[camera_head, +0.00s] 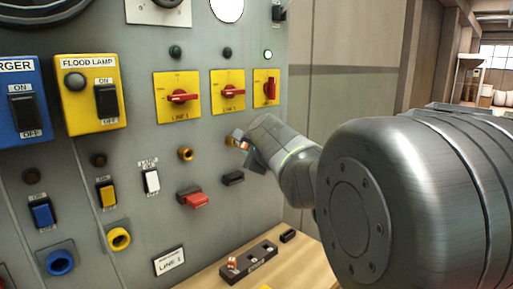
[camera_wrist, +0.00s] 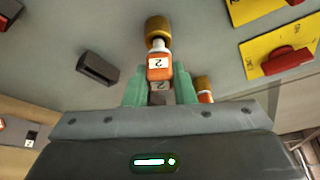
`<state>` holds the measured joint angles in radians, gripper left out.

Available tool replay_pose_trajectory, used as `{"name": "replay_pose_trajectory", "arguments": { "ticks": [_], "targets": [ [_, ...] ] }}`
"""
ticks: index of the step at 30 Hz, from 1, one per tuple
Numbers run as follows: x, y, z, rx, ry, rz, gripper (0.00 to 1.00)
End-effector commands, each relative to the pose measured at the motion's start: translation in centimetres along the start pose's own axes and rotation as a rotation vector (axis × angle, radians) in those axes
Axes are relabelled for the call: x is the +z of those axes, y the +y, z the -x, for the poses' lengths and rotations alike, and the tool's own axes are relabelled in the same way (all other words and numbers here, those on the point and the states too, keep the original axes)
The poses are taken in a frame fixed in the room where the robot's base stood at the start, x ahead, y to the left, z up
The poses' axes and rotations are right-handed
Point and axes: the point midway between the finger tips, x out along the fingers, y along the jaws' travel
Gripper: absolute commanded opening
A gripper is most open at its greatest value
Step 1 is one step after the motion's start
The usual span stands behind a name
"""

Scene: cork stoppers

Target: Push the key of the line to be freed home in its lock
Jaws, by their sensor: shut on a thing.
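My gripper (camera_head: 246,146) is at the panel, below the middle yellow switch plate. In the wrist view its green fingers (camera_wrist: 158,92) are shut on an orange key (camera_wrist: 159,68) with a white label marked 2. The key points at a brass lock (camera_wrist: 158,27), and a short pale length shows between key head and lock. How deep the key sits is hidden. In the head view this lock (camera_head: 230,140) is partly covered by key and gripper. Another brass lock (camera_head: 186,154) to its left looks empty. A second orange key (camera_wrist: 205,96) shows right of my fingers.
The LINE 1 switch (camera_head: 182,97) and LINE 2 switch (camera_head: 233,92) have level red handles; the rightmost handle (camera_head: 270,88) is upright. A dark block (camera_head: 232,178) and red handle (camera_head: 193,198) protrude below the locks. A black key holder (camera_head: 250,263) lies on the wooden ledge.

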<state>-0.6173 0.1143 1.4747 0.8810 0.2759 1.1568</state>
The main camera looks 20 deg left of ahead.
Motion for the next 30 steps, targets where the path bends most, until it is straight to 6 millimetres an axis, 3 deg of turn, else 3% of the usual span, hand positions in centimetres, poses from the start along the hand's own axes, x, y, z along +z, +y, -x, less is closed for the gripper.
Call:
{"name": "replay_pose_trajectory", "arguments": {
  "ticks": [30],
  "targets": [
    [0.28,-0.02,-0.62,0.001,-0.001,0.0,0.01]
  ]
}}
